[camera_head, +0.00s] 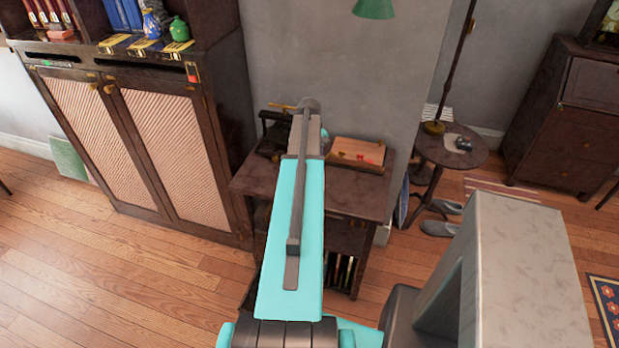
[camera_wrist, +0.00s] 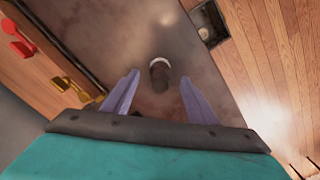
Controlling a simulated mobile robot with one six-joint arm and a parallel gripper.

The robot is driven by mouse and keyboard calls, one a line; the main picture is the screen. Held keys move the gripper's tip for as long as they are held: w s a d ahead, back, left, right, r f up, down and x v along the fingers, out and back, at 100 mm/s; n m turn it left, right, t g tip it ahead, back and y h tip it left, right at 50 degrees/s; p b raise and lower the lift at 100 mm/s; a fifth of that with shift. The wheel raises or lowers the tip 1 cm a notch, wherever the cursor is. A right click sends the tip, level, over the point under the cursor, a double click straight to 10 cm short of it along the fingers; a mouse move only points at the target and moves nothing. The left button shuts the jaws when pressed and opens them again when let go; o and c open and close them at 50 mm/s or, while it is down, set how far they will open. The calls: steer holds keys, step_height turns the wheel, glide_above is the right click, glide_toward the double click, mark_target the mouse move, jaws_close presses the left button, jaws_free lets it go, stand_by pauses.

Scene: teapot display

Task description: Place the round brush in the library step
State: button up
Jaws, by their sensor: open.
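In the wrist view, my gripper (camera_wrist: 158,86) points down with its two pale fingers spread apart. A small round dark thing with a white rim (camera_wrist: 159,72) stands on the brown surface between and just beyond the fingertips. It may be the round brush; its bristles cannot be made out. The fingers do not appear to touch it. In the head view, my arm hides the gripper and this thing. The dark wooden table (camera_head: 345,197) under my arm has books on its lower shelf. I cannot tell whether it is the library step.
A dark open box (camera_wrist: 207,24) is near the surface's edge in the wrist view. A tall cabinet (camera_head: 144,150) stands left, a round side table (camera_head: 452,145) right. Floor is clear at front left.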

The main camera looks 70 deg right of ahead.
steer(key=shift+f+p, duration=0.8)
steer(key=shift+f, duration=1.25)
steer(key=c, duration=1.3)
steer(key=shift+o, duration=0.2)
steer(key=shift+r, duration=0.2)
steer(key=shift+r+b, duration=0.85)
steer(key=shift+r, duration=0.3)
steer(key=w+a+r+b, duration=0.1)
steer(key=w+a+b, duration=0.1)
steer(key=a, duration=0.5)
steer(key=w+a+r+b, duration=0.1)
steer(key=w+a+b, duration=0.1)
steer(key=a, duration=0.6)
steer(key=shift+a+r+b, duration=0.15)
steer(key=shift+a+b, duration=0.1)
steer(key=shift+b, duration=0.1)
